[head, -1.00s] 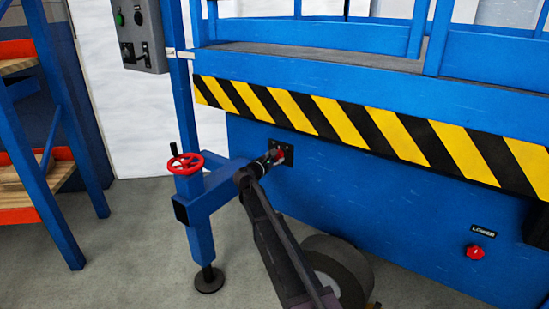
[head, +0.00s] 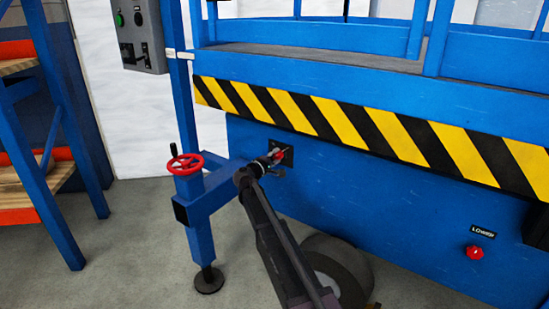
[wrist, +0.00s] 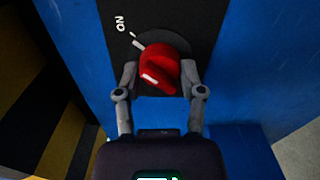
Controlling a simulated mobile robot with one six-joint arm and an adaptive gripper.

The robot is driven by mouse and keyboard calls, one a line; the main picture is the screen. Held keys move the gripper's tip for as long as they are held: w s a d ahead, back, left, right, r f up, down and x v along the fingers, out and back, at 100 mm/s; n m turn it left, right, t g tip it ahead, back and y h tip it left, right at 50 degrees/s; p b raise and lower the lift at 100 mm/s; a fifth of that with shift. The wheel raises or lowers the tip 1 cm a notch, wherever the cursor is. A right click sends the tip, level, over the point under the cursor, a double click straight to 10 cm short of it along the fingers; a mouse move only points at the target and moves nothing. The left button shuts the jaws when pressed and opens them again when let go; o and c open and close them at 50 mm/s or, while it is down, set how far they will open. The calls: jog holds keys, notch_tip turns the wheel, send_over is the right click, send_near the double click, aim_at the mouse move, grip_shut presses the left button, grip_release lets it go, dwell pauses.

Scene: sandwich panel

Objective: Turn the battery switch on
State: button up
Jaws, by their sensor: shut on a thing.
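The battery switch is a red knob (wrist: 158,66) on a dark plate (wrist: 190,25) set in the blue panel. A white ON label (wrist: 120,23) and a white tick show above and left of the knob in the wrist view. My gripper (wrist: 161,78) has one finger on each side of the knob and is shut on it. In the head view my gripper (head: 272,162) reaches the dark plate (head: 286,148), with a bit of the red knob (head: 278,154) showing. I cannot tell for sure which way the knob points.
A blue outrigger with a red handwheel (head: 185,163) stands just left of my arm. A yellow-black striped beam (head: 330,115) runs above the switch. A red LOWER button (head: 474,252) is at the right. Blue shelving (head: 45,170) stands far left.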

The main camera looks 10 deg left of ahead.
jog(key=shift+w+d+m, duration=0.1)
jog(key=shift+d+m, duration=0.05)
jog(key=shift+m, duration=0.45)
jog(key=o, duration=1.2)
jog(key=shift+c, duration=0.2)
jog(key=v, duration=1.2)
